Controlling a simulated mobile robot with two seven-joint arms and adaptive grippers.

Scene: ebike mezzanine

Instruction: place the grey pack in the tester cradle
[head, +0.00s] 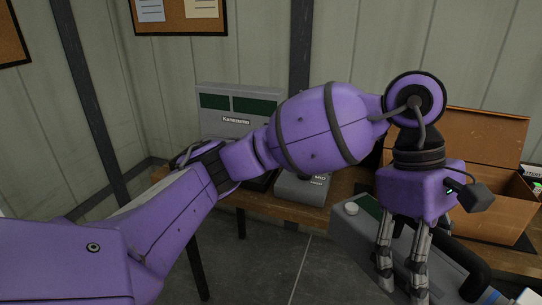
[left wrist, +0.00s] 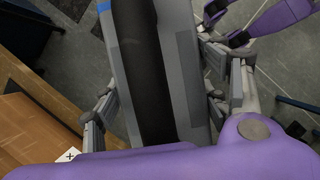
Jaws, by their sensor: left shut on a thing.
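The grey pack (head: 352,237) is a long grey block with a black handle and a green patch, held slanting at the right of the head view. My left gripper (head: 402,278) reaches down over it and is shut on it. In the left wrist view, the pack (left wrist: 188,75) runs between the fingers, its black handle lengthwise. A grey tester-like unit (head: 213,122) with green panels stands against the back wall. My left arm covers much of the area in front of it, so I cannot make out the cradle clearly.
A wooden bench (head: 285,209) runs along the wall. A small grey device (head: 302,190) sits on it beneath my arm. An open cardboard box (head: 487,205) stands at the right, behind the pack. Grey floor (head: 255,265) lies open in front of the bench.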

